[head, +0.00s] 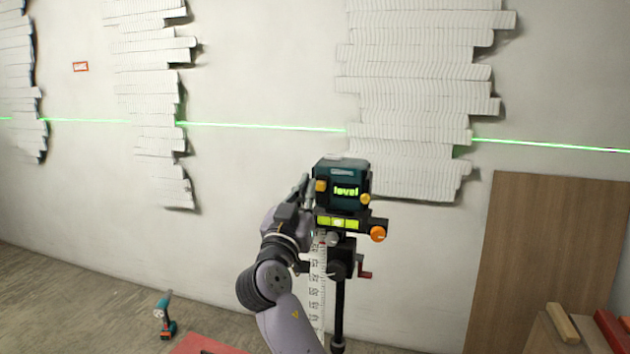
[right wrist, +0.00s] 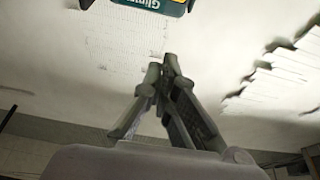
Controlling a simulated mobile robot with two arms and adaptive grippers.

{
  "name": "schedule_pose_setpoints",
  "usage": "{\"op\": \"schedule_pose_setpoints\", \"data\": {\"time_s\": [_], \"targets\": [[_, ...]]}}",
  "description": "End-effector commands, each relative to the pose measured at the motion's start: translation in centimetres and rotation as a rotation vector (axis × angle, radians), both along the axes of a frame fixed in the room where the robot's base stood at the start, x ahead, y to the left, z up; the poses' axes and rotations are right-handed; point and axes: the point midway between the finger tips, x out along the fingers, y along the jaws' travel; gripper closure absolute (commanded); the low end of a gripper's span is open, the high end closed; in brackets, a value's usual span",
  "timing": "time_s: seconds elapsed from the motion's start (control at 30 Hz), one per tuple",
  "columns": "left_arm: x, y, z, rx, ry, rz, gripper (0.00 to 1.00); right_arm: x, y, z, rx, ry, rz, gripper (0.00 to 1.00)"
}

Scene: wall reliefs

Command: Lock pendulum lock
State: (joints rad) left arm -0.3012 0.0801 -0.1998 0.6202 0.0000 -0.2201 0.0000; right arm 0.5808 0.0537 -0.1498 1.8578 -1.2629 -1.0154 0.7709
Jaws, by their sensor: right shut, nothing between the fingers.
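A teal and black laser level (head: 342,178) stands on a tripod, with "level" lit in green on its front. Small orange-yellow knobs show on its left side (head: 321,186) and lower right (head: 365,198). I cannot tell which part is the pendulum lock. My right gripper (head: 304,183) is just left of the level, shut and empty, its fingers pointing up; I cannot tell whether it touches. In the right wrist view the shut fingertips (right wrist: 164,66) are below the level's teal edge (right wrist: 152,5), with a gap in the picture. My left gripper is out of view.
Under the level are a lit yellow-green panel (head: 337,223), an orange knob (head: 377,234) and the black tripod post (head: 339,305). A brown board (head: 535,260) leans at the right. A drill (head: 165,315) stands on the floor. A green laser line crosses the wall.

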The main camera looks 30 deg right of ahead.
Motion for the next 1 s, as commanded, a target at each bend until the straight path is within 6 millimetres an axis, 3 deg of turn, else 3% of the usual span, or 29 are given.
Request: {"op": "schedule_pose_setpoints", "data": {"time_s": [0.17,0.57,0.73,1.0], "targets": [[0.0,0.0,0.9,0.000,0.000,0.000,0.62,1.0,-1.2,0.9,-0.002,0.001,-0.002,1.00],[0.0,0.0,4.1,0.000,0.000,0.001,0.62,6.1,-7.2,3.8,-0.002,0.003,-0.002,1.00],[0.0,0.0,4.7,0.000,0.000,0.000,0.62,6.2,-7.2,0.8,-0.002,0.007,0.000,1.00],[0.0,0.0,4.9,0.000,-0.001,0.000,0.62,6.1,-7.1,-0.8,-0.001,0.002,0.000,1.00]]}}
